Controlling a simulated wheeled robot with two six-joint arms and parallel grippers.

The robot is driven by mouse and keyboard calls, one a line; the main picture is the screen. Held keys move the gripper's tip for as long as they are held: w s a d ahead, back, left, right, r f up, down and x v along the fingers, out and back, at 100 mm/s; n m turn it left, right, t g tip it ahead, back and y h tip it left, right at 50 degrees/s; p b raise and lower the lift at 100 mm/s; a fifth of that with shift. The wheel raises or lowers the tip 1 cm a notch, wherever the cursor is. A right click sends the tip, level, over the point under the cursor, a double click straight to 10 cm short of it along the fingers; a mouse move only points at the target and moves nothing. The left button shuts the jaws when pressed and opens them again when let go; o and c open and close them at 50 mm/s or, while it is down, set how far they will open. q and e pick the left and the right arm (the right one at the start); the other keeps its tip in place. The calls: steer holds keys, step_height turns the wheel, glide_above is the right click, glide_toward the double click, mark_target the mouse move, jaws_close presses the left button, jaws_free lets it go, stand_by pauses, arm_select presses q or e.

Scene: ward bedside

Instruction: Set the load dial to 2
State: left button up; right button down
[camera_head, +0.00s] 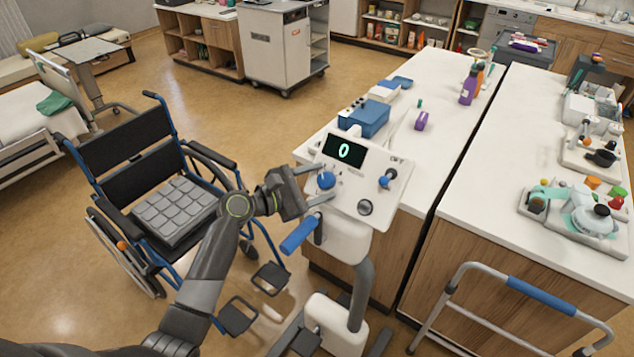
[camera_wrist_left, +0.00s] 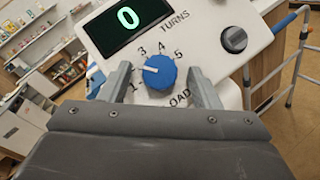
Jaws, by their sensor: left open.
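The load dial is a round blue knob (camera_head: 326,180) on the tilted white console panel (camera_head: 345,197). In the left wrist view the dial (camera_wrist_left: 160,75) has a white pointer aimed left, between the 1 and the 3; the mark there is hidden by a finger. Numerals 1, 3, 4 and 5 show around it, with "LOAD" partly covered below. My left gripper (camera_head: 317,184) is open, its fingers (camera_wrist_left: 162,90) on either side of the dial. I cannot tell whether they touch it. The display (camera_head: 350,151) above reads 0. My right gripper is not in view.
Another blue knob (camera_head: 385,181) and a dark round knob (camera_head: 365,208) sit on the panel's right side. A blue handle (camera_head: 299,234) sticks out below my gripper. A wheelchair (camera_head: 170,190) stands left, a counter (camera_head: 440,90) behind, a walking frame (camera_head: 520,290) at right.

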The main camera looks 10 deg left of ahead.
arm_select(q)
steer(key=b+v, duration=0.4)
steer(key=v, duration=1.3)
steer(key=shift+s+a+b, duration=0.2)
steer(key=shift+b, duration=0.1)
